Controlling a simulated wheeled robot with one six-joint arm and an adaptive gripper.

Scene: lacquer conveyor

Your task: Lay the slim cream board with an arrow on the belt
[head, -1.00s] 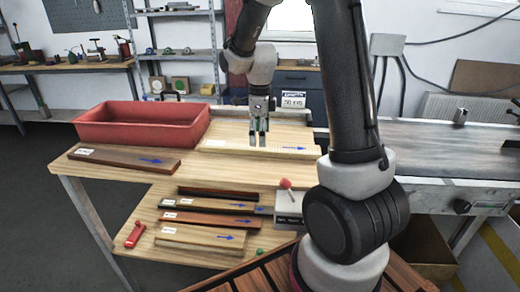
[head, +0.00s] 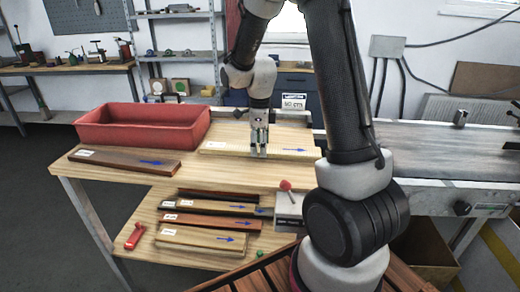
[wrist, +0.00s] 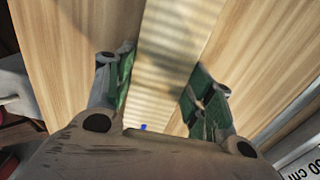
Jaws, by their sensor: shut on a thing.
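The slim cream board (head: 225,148) lies on the wooden upper bench, with a white label at its left end and a blue arrow near its right end. My gripper (head: 258,155) points down at its middle and is shut on it. In the wrist view the board (wrist: 170,45) runs between the green-padded fingers of my gripper (wrist: 160,88). A blue mark of the arrow shows at the lower edge there. The grey belt (head: 430,143) runs along the right; my arm hides its near left part.
A red bin (head: 140,128) stands behind a dark brown board (head: 120,160) at the left of the bench. Several boards, including another pale one (head: 200,240), lie on the lower surface. A small grey box (head: 288,207) and a red tool (head: 134,236) are also there.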

